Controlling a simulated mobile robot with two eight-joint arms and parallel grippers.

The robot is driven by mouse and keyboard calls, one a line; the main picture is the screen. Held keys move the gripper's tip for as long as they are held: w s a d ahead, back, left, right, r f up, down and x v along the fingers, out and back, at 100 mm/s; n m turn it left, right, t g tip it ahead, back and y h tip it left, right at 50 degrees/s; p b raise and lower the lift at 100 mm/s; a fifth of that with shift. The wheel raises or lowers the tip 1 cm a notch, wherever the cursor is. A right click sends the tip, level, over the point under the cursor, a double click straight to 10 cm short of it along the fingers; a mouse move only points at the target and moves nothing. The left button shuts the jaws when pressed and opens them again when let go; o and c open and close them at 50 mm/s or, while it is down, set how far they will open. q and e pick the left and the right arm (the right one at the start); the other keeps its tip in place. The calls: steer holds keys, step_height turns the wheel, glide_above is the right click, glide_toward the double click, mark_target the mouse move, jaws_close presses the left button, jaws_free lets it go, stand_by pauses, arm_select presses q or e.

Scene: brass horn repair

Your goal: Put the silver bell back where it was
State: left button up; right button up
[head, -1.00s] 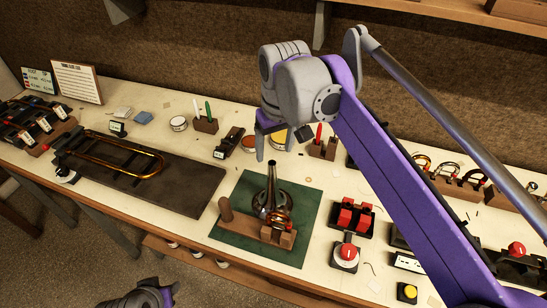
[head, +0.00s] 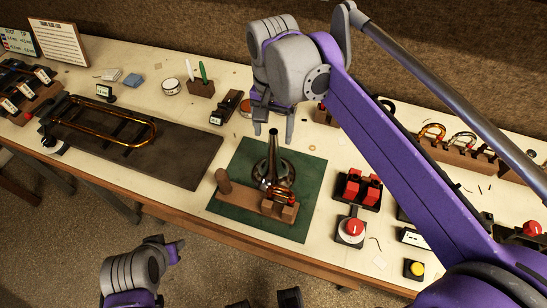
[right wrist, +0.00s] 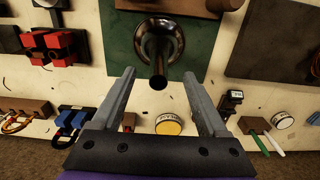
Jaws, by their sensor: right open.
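The silver bell (head: 273,163) stands upright on the green mat (head: 312,205), flare down and narrow end up. It also shows in the right wrist view (right wrist: 160,48), its narrow end pointing toward the camera between the finger lines. My right gripper (head: 273,134) is open and empty, just above and behind the bell's narrow end; in the right wrist view its fingers (right wrist: 159,75) lie either side of that end. I cannot tell if they touch it. My left gripper (head: 176,249) is off the table at lower left; its jaws are unclear.
A wooden stand (head: 240,198) with a brass part lies in front of the bell on the mat. A dark mat with a brass slide (head: 150,125) is to the left. Red blocks (head: 358,188) and a red knob (head: 353,228) are to the right.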

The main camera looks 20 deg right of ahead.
mark_target(274, 145)
steer(key=shift+s+f, duration=0.15)
steer(key=shift+f, duration=2.55)
jaws_close()
